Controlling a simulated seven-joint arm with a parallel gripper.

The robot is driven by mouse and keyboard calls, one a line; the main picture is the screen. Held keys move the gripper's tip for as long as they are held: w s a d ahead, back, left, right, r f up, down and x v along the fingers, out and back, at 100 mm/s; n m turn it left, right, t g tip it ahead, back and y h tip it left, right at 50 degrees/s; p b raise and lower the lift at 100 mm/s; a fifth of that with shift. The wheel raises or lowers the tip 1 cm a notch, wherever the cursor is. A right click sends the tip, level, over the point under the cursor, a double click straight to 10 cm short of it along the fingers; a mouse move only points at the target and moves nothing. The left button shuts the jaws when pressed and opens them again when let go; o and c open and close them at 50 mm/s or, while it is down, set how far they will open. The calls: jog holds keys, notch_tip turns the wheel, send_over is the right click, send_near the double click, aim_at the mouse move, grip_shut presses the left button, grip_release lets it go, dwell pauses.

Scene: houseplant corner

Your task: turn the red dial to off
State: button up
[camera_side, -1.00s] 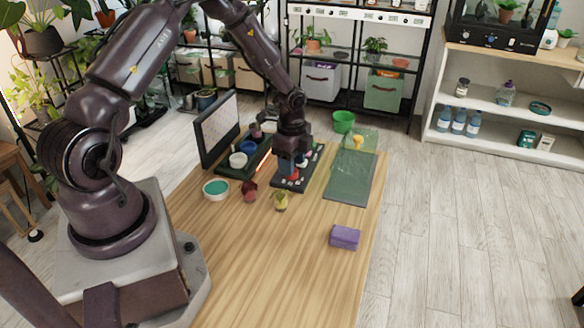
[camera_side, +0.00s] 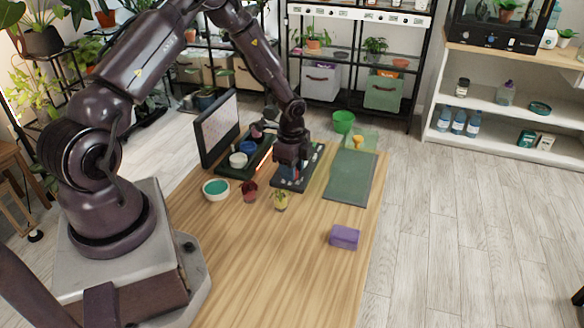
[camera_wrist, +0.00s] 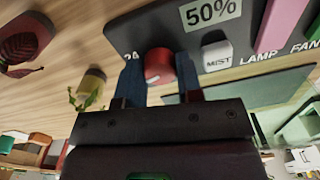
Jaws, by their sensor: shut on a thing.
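The red dial (camera_wrist: 159,64) sits on a dark control panel (camera_wrist: 130,32), which lies on the wooden table. In the wrist view, my gripper (camera_wrist: 160,72) has one blue finger on each side of the dial and is shut on it. Part of a label reading "24" shows beside the dial; the other markings around it are hidden. The dial has a small pale mark on its face. In the side view, my gripper (camera_side: 289,172) is down at the panel (camera_side: 313,160) and hides the dial.
A white MIST button (camera_wrist: 217,55) and a pink LAMP control (camera_wrist: 282,22) are beside the dial. Two small potted plants, one red (camera_side: 249,191) and one yellow (camera_side: 281,201), stand near the panel. A purple block (camera_side: 344,237) lies at front right; the front table is clear.

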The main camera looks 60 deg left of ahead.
jog(key=n, duration=1.1)
jog(key=shift+r, duration=0.1)
jog(key=shift+n, duration=2.5)
jog(key=o, duration=0.6)
jog(key=shift+o, duration=0.2)
